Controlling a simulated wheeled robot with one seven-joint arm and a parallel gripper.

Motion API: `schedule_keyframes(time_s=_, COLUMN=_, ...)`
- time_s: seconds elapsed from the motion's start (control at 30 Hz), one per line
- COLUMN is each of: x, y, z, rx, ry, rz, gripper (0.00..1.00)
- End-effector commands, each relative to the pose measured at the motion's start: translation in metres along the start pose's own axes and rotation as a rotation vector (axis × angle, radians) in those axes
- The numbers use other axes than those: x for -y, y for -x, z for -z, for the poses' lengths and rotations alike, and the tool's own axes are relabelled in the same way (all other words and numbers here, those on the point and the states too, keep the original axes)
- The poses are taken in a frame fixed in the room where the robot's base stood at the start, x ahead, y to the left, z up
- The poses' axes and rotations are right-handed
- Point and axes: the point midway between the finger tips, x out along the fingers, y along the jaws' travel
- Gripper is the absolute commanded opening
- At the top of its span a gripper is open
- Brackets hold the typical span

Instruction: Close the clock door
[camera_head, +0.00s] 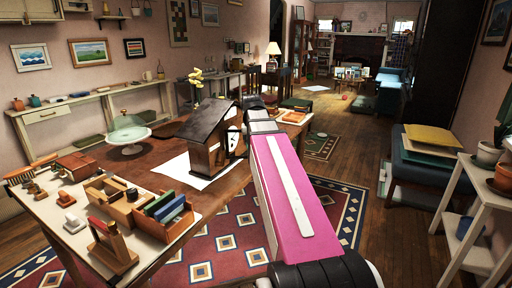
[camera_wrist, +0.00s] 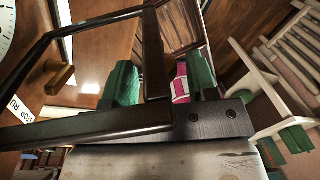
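The clock (camera_head: 205,140) is a dark wooden house-shaped case with a sloping roof, standing on the table. In the wrist view, part of its pale dial (camera_wrist: 5,28) shows at the upper left. The clock door (camera_wrist: 90,126) is a dark open frame crossing the wrist view, standing away from the dial. My gripper (camera_wrist: 160,82) has two green fingertips apart, with a bar of the door frame between or in front of them; I cannot tell whether they touch it.
The wooden table (camera_head: 165,156) also holds a glass-domed cake stand (camera_head: 128,134), boxes and small blocks at its near left end. A white plant stand (camera_head: 480,200) and a blue stool (camera_head: 425,165) stand at the right. Wooden floor between them is clear.

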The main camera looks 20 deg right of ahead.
Motion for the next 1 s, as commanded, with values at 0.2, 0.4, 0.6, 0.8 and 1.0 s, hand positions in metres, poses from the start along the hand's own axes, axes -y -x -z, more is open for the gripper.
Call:
schedule_keyframes(time_s=0.2, x=0.0, y=0.0, z=0.0, rx=-0.001, ry=0.0, rz=0.001, gripper=0.59)
schedule_keyframes(time_s=0.4, x=0.0, y=0.005, z=0.0, rx=0.0, ry=0.0, rz=0.001, gripper=0.59)
schedule_keyframes(time_s=0.6, x=0.0, y=0.028, z=-0.001, rx=0.001, ry=0.001, rz=0.001, gripper=0.59)
schedule_keyframes(time_s=0.8, x=0.0, y=0.061, z=-0.001, rx=0.002, ry=0.001, rz=0.001, gripper=0.59)
schedule_keyframes(time_s=1.0, x=0.0, y=0.089, z=-0.001, rx=0.001, ry=0.001, rz=0.001, gripper=0.59)
